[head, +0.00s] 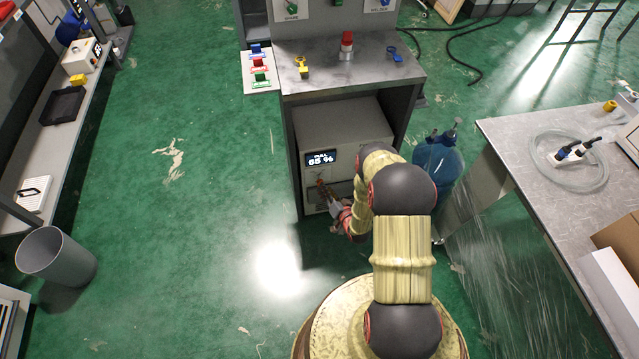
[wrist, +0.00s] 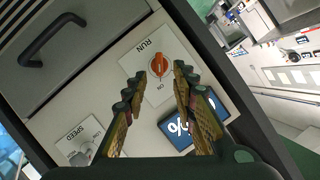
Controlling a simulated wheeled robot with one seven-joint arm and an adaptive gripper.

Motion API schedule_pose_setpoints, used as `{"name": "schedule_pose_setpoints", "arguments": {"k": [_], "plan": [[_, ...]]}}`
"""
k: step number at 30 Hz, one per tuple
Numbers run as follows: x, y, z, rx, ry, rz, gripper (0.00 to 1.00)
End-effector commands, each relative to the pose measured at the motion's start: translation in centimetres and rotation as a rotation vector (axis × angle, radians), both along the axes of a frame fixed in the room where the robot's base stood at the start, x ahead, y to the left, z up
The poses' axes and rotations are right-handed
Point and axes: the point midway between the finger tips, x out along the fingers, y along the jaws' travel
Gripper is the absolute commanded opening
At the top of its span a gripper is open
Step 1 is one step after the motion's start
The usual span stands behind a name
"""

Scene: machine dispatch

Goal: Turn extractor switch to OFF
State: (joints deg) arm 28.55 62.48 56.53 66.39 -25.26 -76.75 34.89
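The extractor (head: 345,130) is a pale box inside a grey cabinet, its display (head: 321,158) reading "PULL 65 %". In the wrist view, its orange rotary switch (wrist: 159,70) sits on a white plate marked RUN, with ON legible beside the knob; no OFF mark is readable. My gripper (wrist: 160,72) is open, its two fingertips apart on either side of the switch in the picture. The knob appears beyond the tips, and I cannot tell whether they touch it. In the head view my gripper (head: 333,200) is at the extractor's lower front.
A SPEED knob (wrist: 80,155) and a black handle (wrist: 50,38) are also on the front. A blue water bottle (head: 435,160) stands right of the cabinet. A worktable (head: 510,160) is at right. The green floor at left is mostly clear, with a grey bin (head: 55,258).

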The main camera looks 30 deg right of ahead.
Motion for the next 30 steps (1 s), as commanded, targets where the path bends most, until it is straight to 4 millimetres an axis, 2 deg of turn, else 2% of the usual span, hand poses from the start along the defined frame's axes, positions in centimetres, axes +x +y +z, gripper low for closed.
{"name": "schedule_pose_setpoints", "arguments": {"k": [6, 12, 18, 25, 30], "plan": [[3.3, -0.1, -1.4, -0.003, -0.002, 0.002, 0.27], [5.6, -0.3, -2.1, -0.003, 0.001, 0.0, 0.27], [6.5, -0.3, -2.3, -0.002, 0.002, 0.0, 0.27], [6.5, -0.3, -2.2, -0.002, 0.002, 0.0, 0.27], [6.5, -0.3, -2.2, -0.002, 0.002, 0.0, 0.17]]}}
